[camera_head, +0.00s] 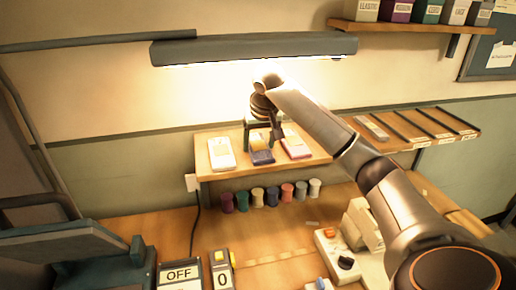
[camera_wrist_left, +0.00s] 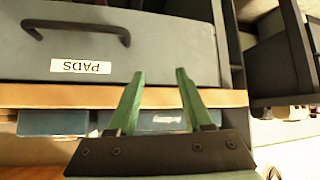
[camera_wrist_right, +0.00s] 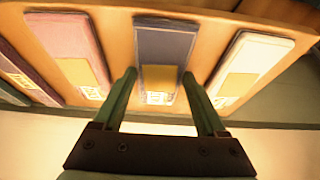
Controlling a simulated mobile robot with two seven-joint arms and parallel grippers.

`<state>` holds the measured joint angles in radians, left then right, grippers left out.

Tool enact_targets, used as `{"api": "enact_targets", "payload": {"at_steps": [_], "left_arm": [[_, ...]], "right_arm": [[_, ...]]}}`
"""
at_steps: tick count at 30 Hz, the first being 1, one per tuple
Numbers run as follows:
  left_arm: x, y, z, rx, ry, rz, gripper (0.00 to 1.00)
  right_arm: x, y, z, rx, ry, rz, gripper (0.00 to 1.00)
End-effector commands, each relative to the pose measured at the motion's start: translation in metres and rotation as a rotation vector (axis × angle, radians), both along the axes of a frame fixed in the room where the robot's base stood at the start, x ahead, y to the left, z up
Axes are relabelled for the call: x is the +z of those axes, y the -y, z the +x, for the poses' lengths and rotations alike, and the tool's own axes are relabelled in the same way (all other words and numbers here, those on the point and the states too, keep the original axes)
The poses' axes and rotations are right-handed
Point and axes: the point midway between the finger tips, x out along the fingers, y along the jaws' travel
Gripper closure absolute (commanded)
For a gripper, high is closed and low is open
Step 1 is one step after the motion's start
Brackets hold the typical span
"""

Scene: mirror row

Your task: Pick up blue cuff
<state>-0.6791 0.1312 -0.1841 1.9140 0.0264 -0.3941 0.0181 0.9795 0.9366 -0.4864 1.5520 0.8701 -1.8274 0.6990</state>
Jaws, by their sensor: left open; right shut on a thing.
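The blue cuff (camera_head: 262,157) is a dark blue flat piece with a tan patch, lying on the small wooden shelf (camera_head: 212,176) between a white cuff (camera_head: 221,154) and a pink cuff (camera_head: 296,146). In the right wrist view the blue cuff (camera_wrist_right: 165,45) has a finger at each side of its near end. My right gripper (camera_head: 263,143) is shut on it; the fingers (camera_wrist_right: 158,76) also show in the right wrist view. Whether the cuff is clear of the shelf, I cannot tell. My left gripper (camera_wrist_left: 155,72) is open and empty, by a grey drawer labelled PADS (camera_wrist_left: 170,45).
A long lamp (camera_head: 255,48) hangs above the shelf. Several thread spools (camera_head: 257,197) stand beneath it. A slotted rack (camera_head: 425,128) is at the right. A beige machine (camera_head: 335,255), an OFF sign (camera_head: 180,275) and a yellow-grey counter (camera_head: 222,270) stand on the bench.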

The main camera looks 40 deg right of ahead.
Motion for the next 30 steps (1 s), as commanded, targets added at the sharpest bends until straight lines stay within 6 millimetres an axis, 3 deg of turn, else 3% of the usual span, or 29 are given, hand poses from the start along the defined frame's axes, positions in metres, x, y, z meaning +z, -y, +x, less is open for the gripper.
{"api": "enact_targets", "payload": {"at_steps": [15, 30], "left_arm": [[-0.005, 0.000, 0.000, 0.000, 0.001, 0.000, 0.50], [-0.020, 0.000, 0.001, -0.001, 0.001, 0.001, 0.50]], "right_arm": [[0.006, -0.001, -0.001, 0.001, 0.002, 0.001, 0.81], [0.005, -0.032, -0.059, 0.002, 0.001, -0.004, 0.81]]}}
